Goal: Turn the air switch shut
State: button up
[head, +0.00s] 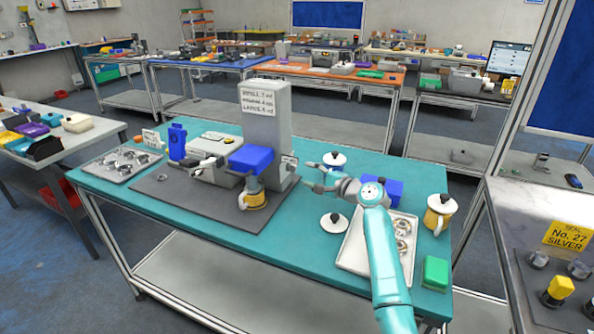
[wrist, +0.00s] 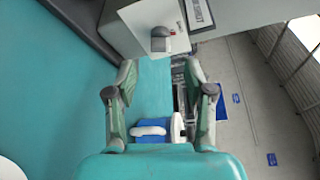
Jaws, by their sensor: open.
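The grey machine (head: 265,120) stands on the teal table, with a tall tower and a printed sign. A small pale fitting (head: 289,163) on its right side appears to be the air switch, but its details are too small to read. My gripper (head: 313,177) is open and empty to the right of the machine. Its two spread fingers also show in the wrist view (wrist: 161,75).
White-lidded jars (head: 439,215), a metal tray (head: 355,246), a blue box (head: 392,190) and a green block (head: 435,272) surround my arm. A yellow cup (head: 254,199) sits under the machine's blue head. Bare table (head: 290,238) lies in front of the dark mat.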

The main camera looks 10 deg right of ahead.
aim_at(292, 168)
jog(key=x, duration=0.6)
jog(key=shift+w, duration=0.3)
jog(key=shift+a, duration=0.2)
grip_shut()
